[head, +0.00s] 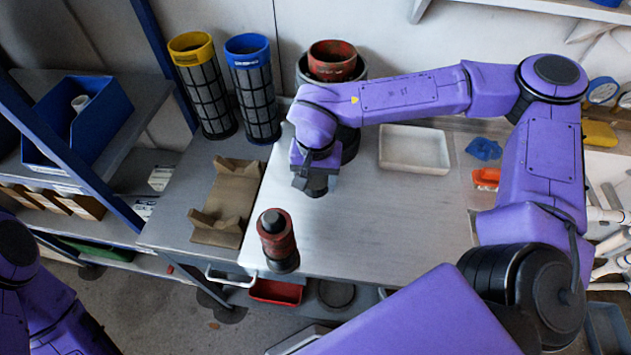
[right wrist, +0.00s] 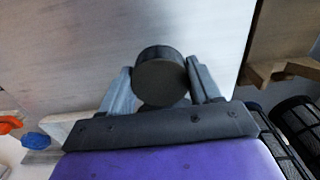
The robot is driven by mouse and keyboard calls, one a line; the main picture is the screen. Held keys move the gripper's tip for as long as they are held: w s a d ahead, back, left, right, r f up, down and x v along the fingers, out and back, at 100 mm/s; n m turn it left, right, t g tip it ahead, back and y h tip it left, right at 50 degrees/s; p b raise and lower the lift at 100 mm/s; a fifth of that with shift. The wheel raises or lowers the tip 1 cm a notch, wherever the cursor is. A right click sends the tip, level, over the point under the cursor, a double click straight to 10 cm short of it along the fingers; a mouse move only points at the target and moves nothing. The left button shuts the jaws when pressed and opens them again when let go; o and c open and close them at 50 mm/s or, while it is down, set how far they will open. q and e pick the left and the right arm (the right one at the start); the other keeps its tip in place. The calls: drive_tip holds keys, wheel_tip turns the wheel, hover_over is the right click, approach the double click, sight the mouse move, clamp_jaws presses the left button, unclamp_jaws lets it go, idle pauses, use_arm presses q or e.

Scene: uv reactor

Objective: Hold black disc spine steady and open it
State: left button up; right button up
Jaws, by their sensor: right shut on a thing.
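A black round piece with a flat disc end (right wrist: 160,83) sits between the two grey fingers of my right gripper (right wrist: 159,78) in the right wrist view. The fingers are shut on its sides. In the head view my right gripper (head: 314,182) is at the back left of the bench top, with the dark piece (head: 317,190) just under it. Whether the piece touches the bench is hard to tell. My left gripper is out of view; only purple parts of my left arm show at the lower left.
A red and black cylinder (head: 277,240) stands at the bench's front left edge. A brown cradle (head: 227,202) lies to its left. Yellow-topped (head: 203,85) and blue-topped (head: 253,90) mesh cylinders stand behind. A white tray (head: 414,149) lies at right. The middle of the bench is clear.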

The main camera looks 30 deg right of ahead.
sight(313, 201)
drive_tip(key=f, duration=0.2)
drive_tip(key=w+f, duration=0.1)
drive_tip(key=f, duration=0.2)
drive_tip(key=w+f, duration=0.1)
drive_tip(key=f, duration=0.1)
drive_tip(key=shift+f, duration=0.15)
drive_tip(key=shift+s+f, duration=0.1)
drive_tip(key=shift+f, duration=0.05)
drive_tip(key=shift+s, duration=0.25)
drive_tip(key=shift+w, duration=0.1)
drive_tip(key=o, duration=1.2)
drive_tip(key=shift+w+f, duration=0.1)
wheel_tip(313, 201, up, 12)
drive_tip(key=shift+r, duration=0.2)
